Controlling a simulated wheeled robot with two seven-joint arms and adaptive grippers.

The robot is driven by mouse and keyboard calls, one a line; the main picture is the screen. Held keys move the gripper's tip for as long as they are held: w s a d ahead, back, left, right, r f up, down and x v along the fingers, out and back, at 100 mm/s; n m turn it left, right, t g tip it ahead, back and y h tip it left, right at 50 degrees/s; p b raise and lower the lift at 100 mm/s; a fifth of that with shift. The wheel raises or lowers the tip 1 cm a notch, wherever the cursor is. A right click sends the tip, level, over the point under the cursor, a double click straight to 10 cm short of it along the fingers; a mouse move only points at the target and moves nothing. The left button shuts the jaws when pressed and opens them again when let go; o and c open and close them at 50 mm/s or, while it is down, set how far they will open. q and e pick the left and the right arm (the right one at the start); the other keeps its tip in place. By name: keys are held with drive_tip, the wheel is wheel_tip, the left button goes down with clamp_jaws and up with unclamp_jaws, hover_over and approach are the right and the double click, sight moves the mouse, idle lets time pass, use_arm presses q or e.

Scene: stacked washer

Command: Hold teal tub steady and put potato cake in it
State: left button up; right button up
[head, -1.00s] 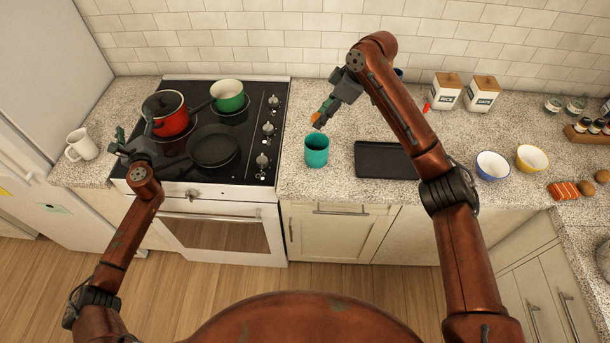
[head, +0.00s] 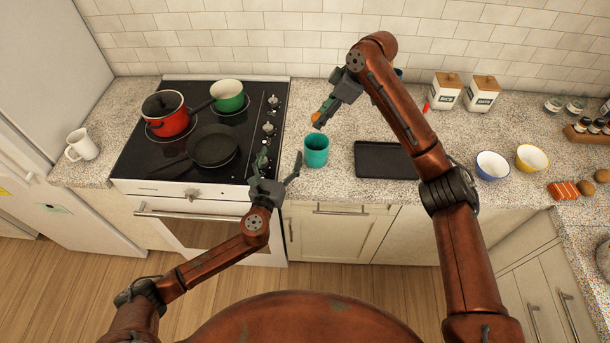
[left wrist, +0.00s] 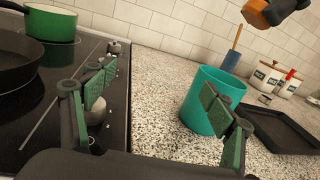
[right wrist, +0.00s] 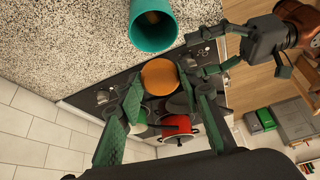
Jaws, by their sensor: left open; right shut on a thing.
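The teal tub (head: 316,151) stands upright on the counter just right of the stove; it also shows in the left wrist view (left wrist: 205,112) and the right wrist view (right wrist: 153,30). My right gripper (head: 322,118) is shut on the potato cake (head: 316,117), a round orange-brown disc, and holds it above the tub's rim. The cake is clear in the right wrist view (right wrist: 160,77). My left gripper (head: 277,168) is open and empty at the stove's front right corner, left of the tub and apart from it. In the left wrist view a finger overlaps the tub.
A black tray (head: 385,160) lies right of the tub. The stove (head: 170,160) at left holds a red pot (head: 167,115), a green pot (head: 229,97) and a black pan (head: 212,146). Blue and yellow bowls stand further right. Canisters are at the back.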

sight(320, 142)
use_arm(q)
drive_tip(key=s+d, duration=0.1)
drive_tip(key=d, duration=0.1)
drive_tip(key=s+d+f+m+h, duration=0.1)
drive_tip(key=s+d, duration=0.1)
drive_tip(key=d, duration=0.1)
drive_tip(key=s+d+f+m+h, duration=0.1)
drive_tip(key=s+d, duration=0.1)
drive_tip(key=shift+s+d+f+g, duration=0.15)
drive_tip(key=shift+d+f+g, duration=0.05)
drive_tip(key=shift+d+g, duration=0.2)
drive_tip(key=shift+d, duration=0.15)
drive_tip(key=x, duration=1.1)
drive_tip(key=shift+w+f, duration=0.1)
drive_tip(key=shift+w, duration=0.25)
